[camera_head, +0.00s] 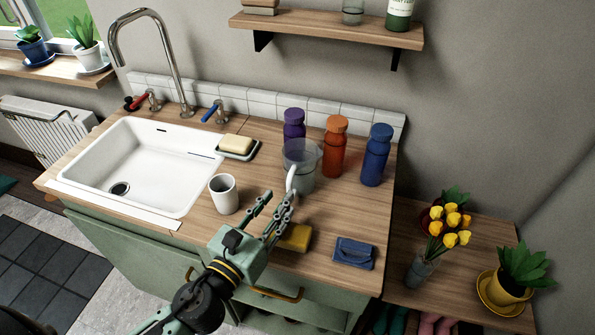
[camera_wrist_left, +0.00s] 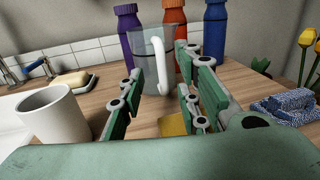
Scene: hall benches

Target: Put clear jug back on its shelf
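The clear jug (camera_head: 302,172) stands upright on the wooden counter, in front of the purple and orange bottles. Its white handle faces my left gripper. In the left wrist view the jug (camera_wrist_left: 153,52) shows beyond the fingers. My left gripper (camera_head: 272,205) is open and empty, its fingertips pointing at the jug from just in front of the handle; I cannot tell whether they touch it. In the left wrist view the gripper's fingers (camera_wrist_left: 160,85) stand apart, with the handle between and beyond them. A wooden wall shelf (camera_head: 330,28) is above the counter. My right gripper is not in view.
A white cup (camera_head: 223,194) stands left of my gripper. A yellow sponge (camera_head: 295,238) lies beneath it, and a blue cloth (camera_head: 354,253) to the right. Purple (camera_head: 293,126), orange (camera_head: 335,148) and blue (camera_head: 376,156) bottles stand behind.

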